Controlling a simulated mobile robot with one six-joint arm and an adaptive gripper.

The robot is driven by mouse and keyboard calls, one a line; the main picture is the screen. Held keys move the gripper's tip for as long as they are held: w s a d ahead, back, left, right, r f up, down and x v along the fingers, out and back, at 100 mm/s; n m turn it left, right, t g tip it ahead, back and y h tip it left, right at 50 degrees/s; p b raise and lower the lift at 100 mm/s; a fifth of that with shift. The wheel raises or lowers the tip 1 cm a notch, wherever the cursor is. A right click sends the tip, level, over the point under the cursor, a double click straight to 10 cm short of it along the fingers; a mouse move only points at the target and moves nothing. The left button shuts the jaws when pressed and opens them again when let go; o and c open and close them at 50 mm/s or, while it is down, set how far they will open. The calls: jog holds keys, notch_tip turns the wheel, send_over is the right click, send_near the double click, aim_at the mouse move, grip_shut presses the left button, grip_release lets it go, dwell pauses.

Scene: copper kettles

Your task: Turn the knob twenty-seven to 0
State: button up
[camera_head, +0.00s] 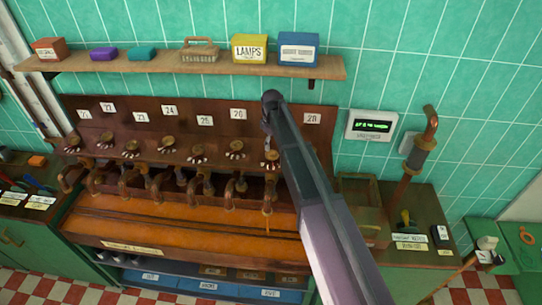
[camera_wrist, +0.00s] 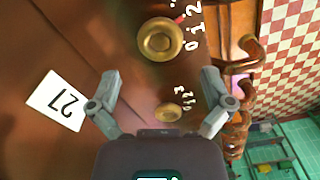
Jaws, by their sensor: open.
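In the wrist view, a white label reading 27 (camera_wrist: 57,100) is on the dark wood panel at left. A large round brass knob (camera_wrist: 160,40) has white digits 0, 1 and 2 beside it, and a small red mark near the 1 and 2. A smaller-looking brass knob (camera_wrist: 168,112) with digits shows between my fingers. I cannot tell for sure which knob belongs to label 27. My gripper (camera_wrist: 160,75) is open and empty, apart from the knobs. In the head view, a brass knob (camera_head: 271,156) shows beside my arm, which hides part of the panel.
Several labelled knobs line the panel (camera_head: 200,108), with copper pipes and taps (camera_head: 195,185) below. A shelf (camera_head: 110,64) with boxes hangs above. A small green display (camera_head: 372,125) and a copper pipe (camera_head: 420,155) stand at right.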

aim_at(272, 153)
jog(key=shift+f+b, duration=2.35)
jog(key=shift+f, duration=0.35)
jog(key=c, duration=1)
